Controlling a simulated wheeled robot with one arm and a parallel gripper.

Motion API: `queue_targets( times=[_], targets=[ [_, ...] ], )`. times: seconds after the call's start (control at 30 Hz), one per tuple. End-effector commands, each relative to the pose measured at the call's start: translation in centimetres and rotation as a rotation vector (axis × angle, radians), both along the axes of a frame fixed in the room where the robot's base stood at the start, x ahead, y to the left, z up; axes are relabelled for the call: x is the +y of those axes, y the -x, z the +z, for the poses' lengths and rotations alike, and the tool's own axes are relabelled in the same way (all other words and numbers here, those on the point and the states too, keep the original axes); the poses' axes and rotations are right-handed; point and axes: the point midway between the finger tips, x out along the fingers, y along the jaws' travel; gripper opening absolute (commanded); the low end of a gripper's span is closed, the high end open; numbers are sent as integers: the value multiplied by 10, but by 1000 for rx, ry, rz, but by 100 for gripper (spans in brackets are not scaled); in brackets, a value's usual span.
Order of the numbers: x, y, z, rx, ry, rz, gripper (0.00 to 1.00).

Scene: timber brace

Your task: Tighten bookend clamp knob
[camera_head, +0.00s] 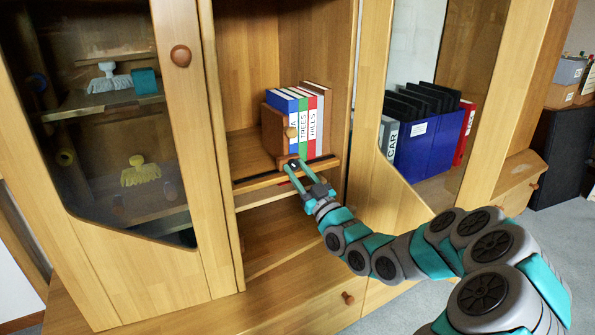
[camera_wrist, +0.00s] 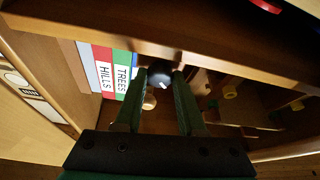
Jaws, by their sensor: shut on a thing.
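My gripper (camera_head: 294,165) reaches to the front edge of the shelf, just below the bookend. In the wrist view my gripper (camera_wrist: 165,82) has its two dark green fingers closed on a small dark knob (camera_wrist: 160,79) with a white mark on its face.
Upright books (camera_head: 312,121) stand right of the bookend. A glass cabinet door (camera_head: 185,130) is at the left, with brushes behind it. Blue binders (camera_head: 415,150) sit behind glass at the right. The lower shelf (camera_head: 270,245) has free room.

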Motion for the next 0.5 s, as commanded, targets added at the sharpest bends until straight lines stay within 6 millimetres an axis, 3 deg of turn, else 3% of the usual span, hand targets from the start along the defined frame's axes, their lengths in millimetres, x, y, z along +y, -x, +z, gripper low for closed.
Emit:
queue_targets(
  times=[0.5],
  targets=[
    [1, 1, -1, 71, -101, 1, 0]
  ],
)
